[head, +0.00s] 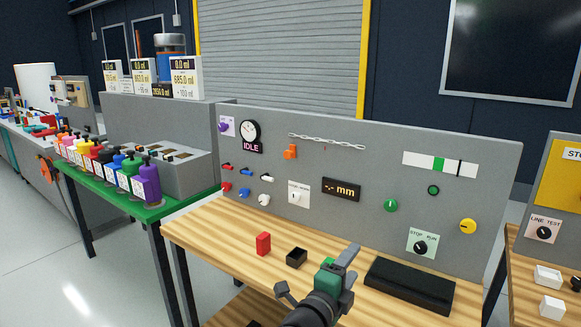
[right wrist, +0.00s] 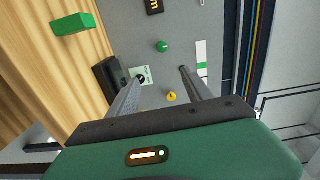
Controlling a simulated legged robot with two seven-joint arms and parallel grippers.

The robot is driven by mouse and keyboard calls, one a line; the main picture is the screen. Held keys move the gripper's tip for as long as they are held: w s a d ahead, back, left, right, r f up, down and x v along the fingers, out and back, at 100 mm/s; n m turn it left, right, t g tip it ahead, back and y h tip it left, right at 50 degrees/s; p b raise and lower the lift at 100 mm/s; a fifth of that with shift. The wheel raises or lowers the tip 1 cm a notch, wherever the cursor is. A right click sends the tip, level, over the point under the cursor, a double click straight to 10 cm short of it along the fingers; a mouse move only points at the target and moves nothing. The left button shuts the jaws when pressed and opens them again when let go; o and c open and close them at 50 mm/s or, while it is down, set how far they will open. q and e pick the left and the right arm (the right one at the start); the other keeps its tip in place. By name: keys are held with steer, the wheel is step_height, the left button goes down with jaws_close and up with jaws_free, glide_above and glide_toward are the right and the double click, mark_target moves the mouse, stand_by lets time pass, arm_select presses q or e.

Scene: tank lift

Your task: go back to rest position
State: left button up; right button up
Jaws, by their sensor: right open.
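My right gripper (head: 318,273) is over the front of the wooden bench (head: 210,222) in the head view, with its green body at the lower middle. Its two grey fingers are spread apart, with nothing between them. In the right wrist view the open fingers (right wrist: 155,92) point toward the grey panel, apart from it. My left gripper is in neither view.
A grey panel (head: 300,219) with knobs and a display stands behind the bench. A red block (head: 263,244), a small black box (head: 297,257) and a black tray (head: 410,287) are on the bench. A green block (right wrist: 73,24) lies there too. Coloured bottles (head: 148,182) stand left.

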steer(key=s+a+f+n+g+y, duration=0.1)
steer(key=s+f+n+g+y, duration=0.15)
steer(key=f+n+y, duration=0.4)
steer(key=s+a+f+n+g+y, duration=0.1)
steer(key=s+f+n+y, duration=0.3)
steer(key=f+n, duration=0.55)
steer(key=s+d+f+n+g, duration=0.4)
steer(key=s+f, duration=0.1)
steer(key=s, duration=0.5)
steer(key=s+d+f+n+g, duration=0.4)
steer(key=s+f, duration=0.1)
steer(key=s, duration=0.5)
arm_select(q)
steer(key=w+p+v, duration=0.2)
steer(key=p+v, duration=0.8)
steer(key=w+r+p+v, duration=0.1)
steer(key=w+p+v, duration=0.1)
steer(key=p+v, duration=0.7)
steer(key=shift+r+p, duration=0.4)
steer(key=shift+p, duration=0.25)
arm_select(e)
steer(key=w+v, duration=0.2)
steer(key=v, duration=0.7)
steer(key=w+r+v, duration=0.1)
steer(key=w+v, duration=0.1)
steer(key=v, duration=0.8)
steer(key=shift+a+r+g, duration=0.15)
steer(key=shift+a+g, duration=0.05)
steer(key=shift+g, duration=0.15)
